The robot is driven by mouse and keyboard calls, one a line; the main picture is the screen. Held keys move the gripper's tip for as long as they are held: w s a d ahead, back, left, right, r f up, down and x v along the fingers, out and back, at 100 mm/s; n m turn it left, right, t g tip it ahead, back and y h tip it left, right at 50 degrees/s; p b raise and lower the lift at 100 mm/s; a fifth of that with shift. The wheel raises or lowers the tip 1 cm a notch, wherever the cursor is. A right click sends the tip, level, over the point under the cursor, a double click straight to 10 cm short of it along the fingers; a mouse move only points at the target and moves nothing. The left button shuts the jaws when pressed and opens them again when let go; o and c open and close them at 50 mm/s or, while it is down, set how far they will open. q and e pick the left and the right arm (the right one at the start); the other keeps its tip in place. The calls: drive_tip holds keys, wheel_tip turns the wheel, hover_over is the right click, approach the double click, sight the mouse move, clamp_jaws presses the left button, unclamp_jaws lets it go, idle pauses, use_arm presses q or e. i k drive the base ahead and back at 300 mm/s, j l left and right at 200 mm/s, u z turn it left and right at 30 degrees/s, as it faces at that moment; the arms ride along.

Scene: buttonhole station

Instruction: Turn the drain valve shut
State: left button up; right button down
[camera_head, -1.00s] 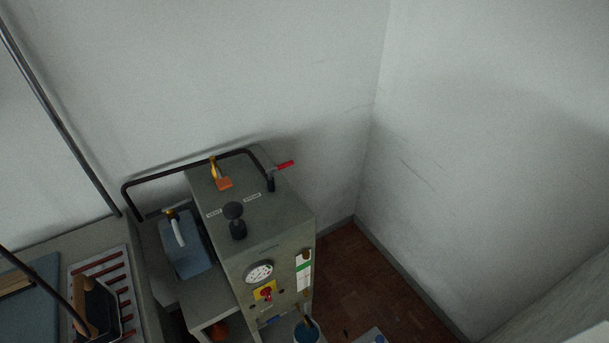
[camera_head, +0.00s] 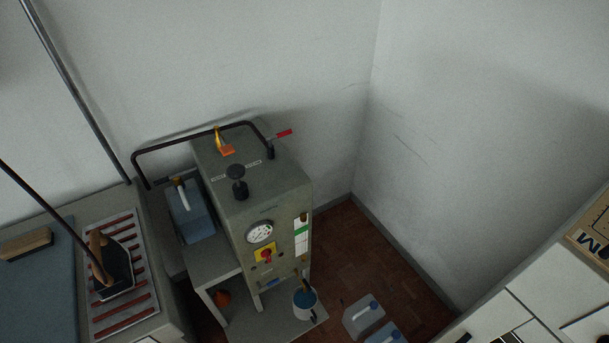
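The grey steam boiler cabinet (camera_head: 238,235) stands against the back wall. Its front has a round gauge (camera_head: 260,232), a yellow plate with a red knob (camera_head: 266,255) and a green-and-white strip (camera_head: 301,236). A red-handled lever (camera_head: 283,134) sits on the pipe at its top right, and a black knob (camera_head: 236,173) stands on top. A small brownish part (camera_head: 305,287) shows low at the front, over a white bucket (camera_head: 305,305). I cannot tell for sure which part is the drain valve, or its position. Neither gripper is in view.
A blue-grey canister (camera_head: 190,216) stands left of the boiler. At left, an iron (camera_head: 112,271) rests on a slatted rack (camera_head: 142,296). Clear jugs (camera_head: 363,316) are on the floor at front right. A white worktop (camera_head: 535,287) fills the lower right. Wooden floor (camera_head: 360,255) is free right of the boiler.

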sight(301, 276)
drive_tip(key=k+j+z, duration=0.15)
drive_tip(key=j, duration=0.15)
drive_tip(key=j+z, duration=0.15)
drive_tip(key=j, duration=0.15)
drive_tip(key=k+j+z, duration=0.15)
drive_tip(key=l+u, duration=0.5)
drive_tip(key=l, duration=0.45)
drive_tip(key=l+u, duration=0.45)
drive_tip(key=l, duration=0.45)
drive_tip(key=i+j+u, duration=0.2)
drive_tip(key=i+j, duration=0.2)
drive_tip(key=i+j+u, duration=0.15)
drive_tip(key=i+j, duration=0.2)
drive_tip(key=i, duration=0.2)
